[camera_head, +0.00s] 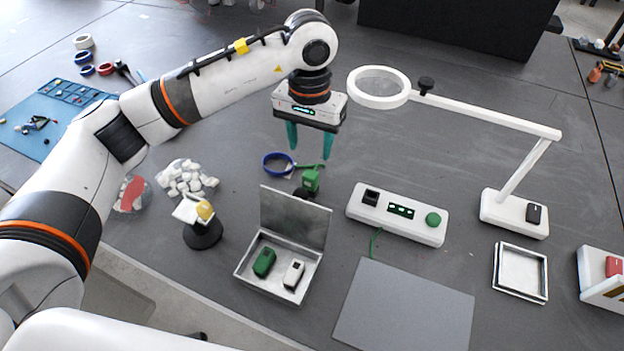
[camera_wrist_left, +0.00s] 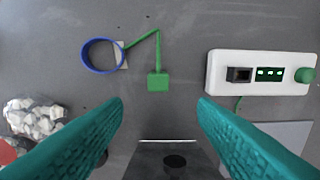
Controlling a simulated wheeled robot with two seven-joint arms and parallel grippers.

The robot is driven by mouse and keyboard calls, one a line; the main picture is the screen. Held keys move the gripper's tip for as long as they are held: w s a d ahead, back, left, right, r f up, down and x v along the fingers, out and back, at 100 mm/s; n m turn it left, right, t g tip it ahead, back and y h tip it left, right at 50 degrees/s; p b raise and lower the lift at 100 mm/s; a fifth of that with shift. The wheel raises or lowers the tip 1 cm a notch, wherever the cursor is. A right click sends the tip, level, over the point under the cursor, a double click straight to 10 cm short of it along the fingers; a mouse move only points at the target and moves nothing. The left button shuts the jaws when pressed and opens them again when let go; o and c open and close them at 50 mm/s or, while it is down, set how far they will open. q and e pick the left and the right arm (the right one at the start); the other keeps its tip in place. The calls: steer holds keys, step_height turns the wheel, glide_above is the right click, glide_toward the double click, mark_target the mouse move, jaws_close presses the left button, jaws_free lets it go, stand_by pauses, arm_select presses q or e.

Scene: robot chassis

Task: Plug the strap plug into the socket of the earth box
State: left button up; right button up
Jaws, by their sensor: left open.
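The strap plug (camera_head: 311,180) is a green block on a green cord (camera_wrist_left: 140,40) that leads to a blue wrist-strap ring (camera_head: 277,164). The plug also shows in the left wrist view (camera_wrist_left: 158,82), just ahead of my fingertips and between their lines. The earth box (camera_head: 398,214) is a long white box with a black socket (camera_head: 370,198), a green display and a green button. It also shows at the right of the left wrist view (camera_wrist_left: 262,88). My left gripper (camera_head: 310,153) points down, open and empty, above the plug. My right gripper is out of view.
An open metal case (camera_head: 281,284) with a green and a white block stands in front, its lid raised. A grey mat (camera_head: 404,310) lies in front of the earth box. A magnifier lamp (camera_head: 514,212) reaches over from the right. A small black stand (camera_head: 203,235) is at left.

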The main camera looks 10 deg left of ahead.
mark_target(310, 173)
arm_select(q)
steer(key=f, duration=0.5)
steer(key=shift+s+p, duration=0.2)
steer(key=shift+p, duration=0.15)
steer(key=f, duration=0.2)
steer(key=w+f+p, duration=0.1)
steer(key=f, duration=0.2)
steer(key=shift+f, duration=0.35)
steer(key=c, duration=1)
step_height(310, 173, up, 11)
steer(key=shift+f+b, duration=0.15)
steer(key=shift+b, duration=0.2)
steer(key=shift+c, duration=0.4)
step_height(310, 173, up, 2)
steer(key=shift+r+p, duration=0.15)
steer(key=shift+p, duration=0.3)
